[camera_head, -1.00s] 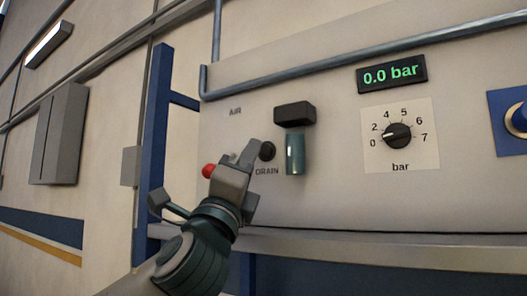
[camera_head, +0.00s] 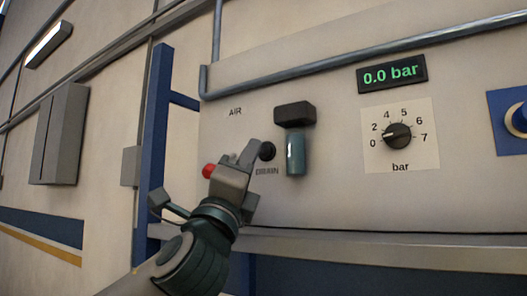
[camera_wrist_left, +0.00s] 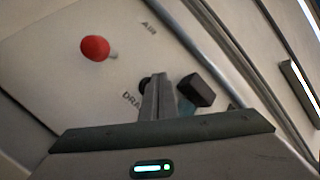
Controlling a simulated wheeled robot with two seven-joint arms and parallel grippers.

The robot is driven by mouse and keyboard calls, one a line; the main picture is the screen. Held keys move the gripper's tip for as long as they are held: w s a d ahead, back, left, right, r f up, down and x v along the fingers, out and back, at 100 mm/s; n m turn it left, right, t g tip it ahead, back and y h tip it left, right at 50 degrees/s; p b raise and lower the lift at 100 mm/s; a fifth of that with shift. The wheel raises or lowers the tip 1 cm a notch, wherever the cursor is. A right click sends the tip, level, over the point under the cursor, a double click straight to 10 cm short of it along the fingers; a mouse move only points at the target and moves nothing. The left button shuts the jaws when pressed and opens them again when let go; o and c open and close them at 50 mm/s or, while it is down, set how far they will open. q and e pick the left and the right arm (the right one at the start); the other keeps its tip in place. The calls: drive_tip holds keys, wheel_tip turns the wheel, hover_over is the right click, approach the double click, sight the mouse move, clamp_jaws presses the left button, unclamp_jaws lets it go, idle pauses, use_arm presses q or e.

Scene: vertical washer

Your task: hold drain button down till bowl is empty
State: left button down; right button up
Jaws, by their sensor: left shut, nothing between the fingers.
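The black round drain button (camera_head: 267,151) sits on the pale panel above the DRAIN label. The teal bowl (camera_head: 297,156) hangs under a dark block to its right; a pale vertical streak shows on it, and I cannot tell its liquid level. My left gripper (camera_head: 250,153) is shut and empty, its fingertips at the button's left edge. In the left wrist view the fingertips (camera_wrist_left: 160,84) overlap the button (camera_wrist_left: 144,84), which is partly hidden behind them. I cannot tell whether they touch it or whether it is pressed. My right gripper is out of view.
A red knob (camera_wrist_left: 95,48) is close to my left gripper, by the AIR label. The display (camera_head: 391,75) reads 0.0 bar, above a black dial (camera_head: 397,134) pointing near 0. A blue post (camera_head: 154,150) stands left of the panel, and a ledge (camera_head: 400,246) runs below it.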

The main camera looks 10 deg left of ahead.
use_arm(q)
drive_tip(key=shift+w+d+b, duration=0.25)
drive_tip(key=shift+w+b, duration=0.15)
drive_tip(key=shift+w, duration=0.2)
idle(2.4)
drive_tip(key=shift+w+d+f, duration=0.1)
drive_tip(key=shift+f, duration=0.05)
idle(3.4)
drive_tip(key=shift+f+b, duration=0.4)
drive_tip(key=shift+b, duration=0.15)
drive_tip(key=shift+s, duration=0.3)
drive_tip(key=shift+s+a+r+b, duration=0.1)
drive_tip(key=shift+s+a+b, duration=0.15)
drive_tip(key=shift+s, duration=0.45)
drive_tip(key=shift+s+a+r+b, duration=0.1)
drive_tip(key=shift+s+a+b, duration=0.2)
drive_tip(key=shift+s, duration=0.4)
drive_tip(key=shift+s+a+r+b, duration=0.1)
drive_tip(key=shift+s+a, duration=0.25)
drive_tip(key=shift+s, duration=0.35)
